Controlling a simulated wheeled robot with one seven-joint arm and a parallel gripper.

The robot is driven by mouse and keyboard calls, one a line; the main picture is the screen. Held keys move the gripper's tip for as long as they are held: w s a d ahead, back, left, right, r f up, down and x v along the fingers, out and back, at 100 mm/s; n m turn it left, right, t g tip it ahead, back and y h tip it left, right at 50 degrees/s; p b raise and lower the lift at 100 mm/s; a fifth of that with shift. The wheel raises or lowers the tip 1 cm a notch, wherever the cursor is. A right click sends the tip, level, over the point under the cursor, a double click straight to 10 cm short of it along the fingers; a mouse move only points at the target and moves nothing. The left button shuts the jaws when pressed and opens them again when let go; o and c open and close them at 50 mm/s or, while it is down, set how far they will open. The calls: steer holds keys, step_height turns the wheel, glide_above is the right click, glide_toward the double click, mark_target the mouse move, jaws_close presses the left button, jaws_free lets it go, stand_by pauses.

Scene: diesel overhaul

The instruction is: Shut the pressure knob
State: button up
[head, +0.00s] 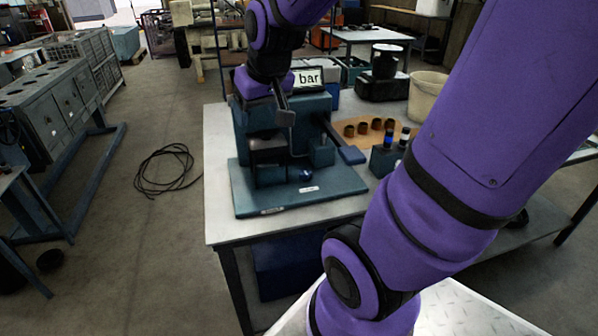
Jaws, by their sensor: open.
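The teal test stand (315,113) stands on a teal base plate (290,203) on the near table. A display reading "bar" (308,79) is at its top, partly covered by my arm. A small round dark-blue knob (306,175) sits low on the front, above the plate; I cannot tell for sure that it is the pressure knob. My gripper (286,115) is in front of the stand's upper part, pointing down, above and left of this knob. It is open and holds nothing that I can see. My wrist hides part of the stand, and contact cannot be told.
A lever with a blue end (352,155) sticks out from the stand's right. Beside it are a small teal block (384,160) with upright parts, an orange mat (365,133) with several dark cups, and a beige bucket (426,96). Black cable (165,170) lies on the floor at left.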

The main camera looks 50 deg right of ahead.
steer(key=w+d+f+m, duration=0.1)
steer(key=w+d+f, duration=0.2)
steer(key=d+f, duration=0.1)
steer(key=m+g+h, duration=0.1)
steer(key=m+h, duration=0.1)
steer(key=m, duration=0.2)
glide_toward(305, 172)
steer(key=shift+x, duration=5.2)
steer(key=shift+w, duration=0.1)
steer(key=c, duration=0.9)
